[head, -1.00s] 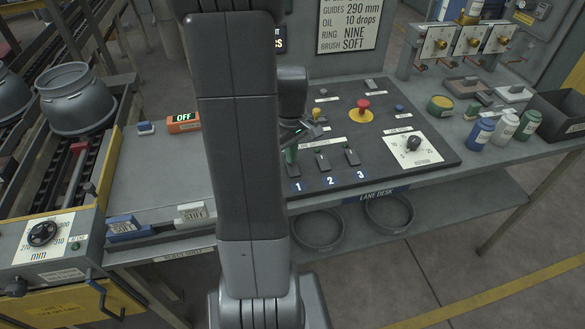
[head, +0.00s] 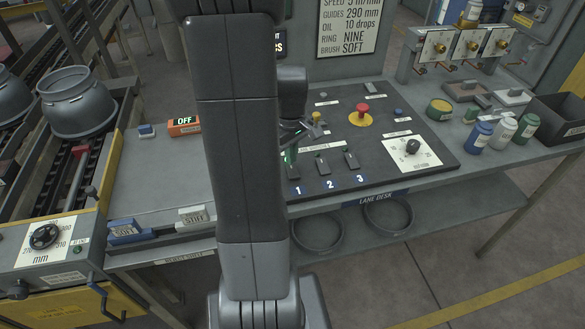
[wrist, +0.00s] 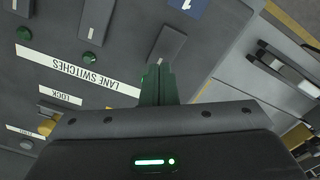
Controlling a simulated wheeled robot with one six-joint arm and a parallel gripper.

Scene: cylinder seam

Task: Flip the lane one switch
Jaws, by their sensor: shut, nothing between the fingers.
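The lane one switch (wrist: 168,44) is a grey rocker-like plate with a white line, beside the blue "1" label (wrist: 187,6) in the wrist view. In the head view it sits above its "1" label (head: 297,190) at the left end of the lane desk panel, partly hidden. My gripper (wrist: 158,72) is shut and empty, with green fingertips together at the lower end of that plate. I cannot tell whether they touch it. In the head view my gripper (head: 290,156) is mostly behind my arm. The lane two switch (head: 322,166) and lane three switch (head: 351,161) stand to its right.
A red mushroom button (head: 362,109) on a yellow base and a dial (head: 413,146) are farther right on the panel. Green lamps (wrist: 88,58) and a yellow knob (wrist: 46,127) stand up near the switches. An orange "OFF" box (head: 184,126) lies left.

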